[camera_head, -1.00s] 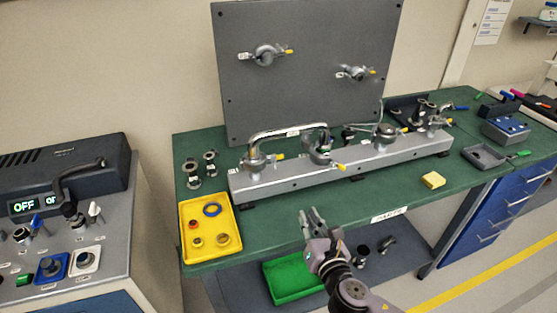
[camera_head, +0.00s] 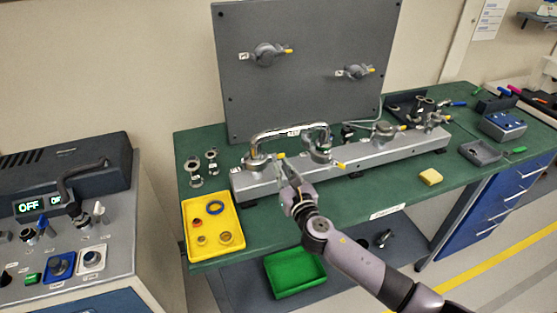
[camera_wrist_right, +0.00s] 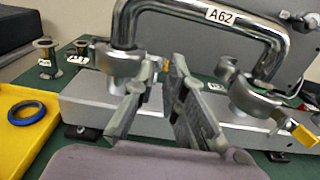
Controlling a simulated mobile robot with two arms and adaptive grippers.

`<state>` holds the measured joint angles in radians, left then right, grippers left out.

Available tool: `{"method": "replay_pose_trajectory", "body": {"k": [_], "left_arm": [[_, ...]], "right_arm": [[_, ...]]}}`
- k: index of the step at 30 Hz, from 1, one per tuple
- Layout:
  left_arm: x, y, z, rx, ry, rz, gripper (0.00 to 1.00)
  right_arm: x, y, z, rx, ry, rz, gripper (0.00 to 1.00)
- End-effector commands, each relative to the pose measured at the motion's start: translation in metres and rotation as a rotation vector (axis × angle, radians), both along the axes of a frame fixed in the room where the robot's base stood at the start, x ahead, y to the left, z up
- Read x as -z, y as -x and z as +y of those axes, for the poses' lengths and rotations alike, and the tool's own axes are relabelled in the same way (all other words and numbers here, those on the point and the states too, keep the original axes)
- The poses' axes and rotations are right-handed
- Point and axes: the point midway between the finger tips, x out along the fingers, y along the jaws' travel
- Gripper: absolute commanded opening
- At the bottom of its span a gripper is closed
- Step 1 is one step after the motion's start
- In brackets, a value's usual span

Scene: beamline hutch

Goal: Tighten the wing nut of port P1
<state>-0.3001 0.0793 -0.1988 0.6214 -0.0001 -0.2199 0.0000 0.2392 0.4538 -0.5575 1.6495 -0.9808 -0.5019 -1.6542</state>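The steel manifold bar (camera_head: 385,152) lies on the green bench, with clamps and yellow-tipped wing nuts along it. The left clamp (camera_head: 255,162) holds one foot of a bent chrome tube (camera_head: 285,133). Its yellow wing nut tip (camera_head: 281,156) points right. My right gripper (camera_head: 287,175) is just in front of this clamp. I cannot read a P1 label. My left gripper is out of view.
A yellow tray (camera_head: 226,243) with rings stands left of my gripper. A second clamp (camera_head: 320,153) holds the tube's right foot. A grey panel (camera_head: 310,90) rises behind.

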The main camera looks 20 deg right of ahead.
Motion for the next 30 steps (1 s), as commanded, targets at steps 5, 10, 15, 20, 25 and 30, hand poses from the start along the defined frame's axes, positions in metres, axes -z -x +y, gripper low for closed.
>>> {"method": "replay_pose_trajectory", "body": {"k": [5, 10, 15, 20, 25, 30], "left_arm": [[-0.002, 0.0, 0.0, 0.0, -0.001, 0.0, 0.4], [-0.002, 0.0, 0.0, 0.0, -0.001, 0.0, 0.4], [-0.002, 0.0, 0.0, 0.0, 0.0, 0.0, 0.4], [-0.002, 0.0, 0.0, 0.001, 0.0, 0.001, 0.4], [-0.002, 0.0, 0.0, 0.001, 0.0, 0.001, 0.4], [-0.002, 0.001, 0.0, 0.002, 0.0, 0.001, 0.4]], "right_arm": [[-0.001, -0.024, 0.001, 0.0, -0.001, -0.001, 0.12], [0.0, -0.033, 0.001, 0.0, 0.0, -0.001, 0.12], [0.0, -0.034, 0.001, 0.0, 0.0, 0.0, 0.12], [0.0, -0.034, 0.001, 0.0, 0.0, 0.0, 0.08], [0.0, -0.034, 0.001, 0.0, 0.0, 0.0, 0.0], [0.0, -0.034, 0.001, 0.0, 0.0, 0.0, 0.0]]}}
